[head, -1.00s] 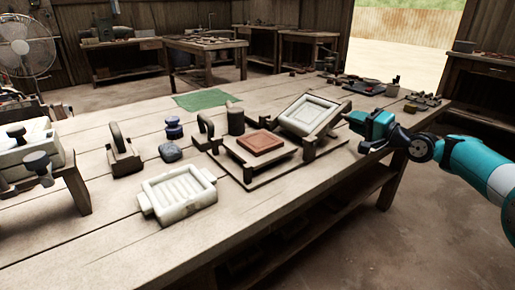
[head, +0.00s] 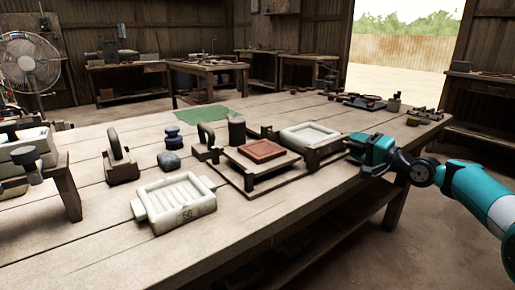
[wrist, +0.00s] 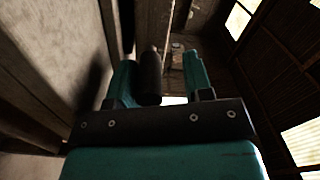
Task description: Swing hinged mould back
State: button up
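The hinged mould (head: 309,135) is a pale, shallow rectangular frame. In the head view it lies swung back, about flat, to the right of the press base. A reddish clay tile (head: 262,151) sits on the press bed to its left. My gripper (head: 354,145) is at the mould's right end, low over the table. In the wrist view my teal fingers (wrist: 160,80) stand apart, with a dark round bar (wrist: 150,75) between them, nearer the left finger. A gap shows to the right finger. Whether the bar belongs to the mould is unclear.
A pale ribbed tray (head: 175,201) lies at the front of the table (head: 285,207). Small tools lie at the far right. The front right tabletop is clear.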

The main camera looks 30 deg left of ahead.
jog(key=shift+w+d+f, duration=0.1)
jog(key=shift+d+f, duration=0.1)
jog(key=shift+f, duration=0.6)
jog(key=shift+d+r+p, duration=0.15)
jog(key=shift+d+p, duration=0.1)
jog(key=shift+p, duration=0.25)
jog(key=p+v, duration=0.5)
jog(key=v, duration=0.2)
jog(key=shift+s+r, duration=0.2)
jog(key=shift+s, duration=0.05)
jog(key=shift+d, duration=0.1)
